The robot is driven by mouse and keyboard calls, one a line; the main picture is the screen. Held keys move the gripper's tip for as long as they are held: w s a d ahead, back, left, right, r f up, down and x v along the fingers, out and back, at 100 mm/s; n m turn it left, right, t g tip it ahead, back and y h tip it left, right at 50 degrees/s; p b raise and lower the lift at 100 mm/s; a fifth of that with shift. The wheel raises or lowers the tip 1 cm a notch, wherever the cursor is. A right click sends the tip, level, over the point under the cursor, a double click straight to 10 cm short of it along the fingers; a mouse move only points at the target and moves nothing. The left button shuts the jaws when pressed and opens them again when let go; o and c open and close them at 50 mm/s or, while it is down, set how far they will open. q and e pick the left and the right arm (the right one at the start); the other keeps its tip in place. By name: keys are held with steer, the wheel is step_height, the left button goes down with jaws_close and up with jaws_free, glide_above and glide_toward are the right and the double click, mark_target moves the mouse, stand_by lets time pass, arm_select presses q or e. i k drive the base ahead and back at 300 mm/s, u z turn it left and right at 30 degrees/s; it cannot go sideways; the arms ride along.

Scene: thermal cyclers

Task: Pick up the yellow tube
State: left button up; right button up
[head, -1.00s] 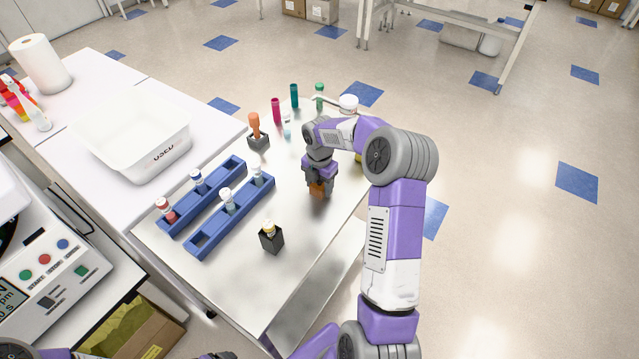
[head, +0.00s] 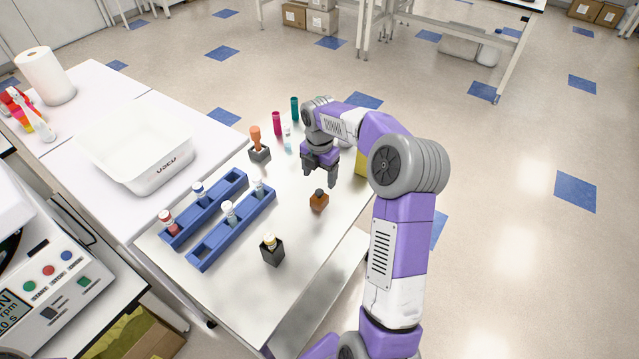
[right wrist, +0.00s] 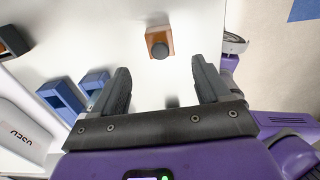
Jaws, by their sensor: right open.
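My right gripper (head: 321,182) is open and empty above the table, beyond and to the right of the tube. The yellow-capped tube is not clearly seen in that view. My left gripper is out of view.
Two blue racks (head: 240,221) with several capped tubes lie left of the black holder. A grey holder with an orange item (head: 255,138), a magenta tube (head: 277,122) and a teal tube (head: 295,107) stand farther back. A white bin (head: 135,150) is at left.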

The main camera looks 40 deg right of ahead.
mark_target(269, 238)
steer(key=k, duration=1)
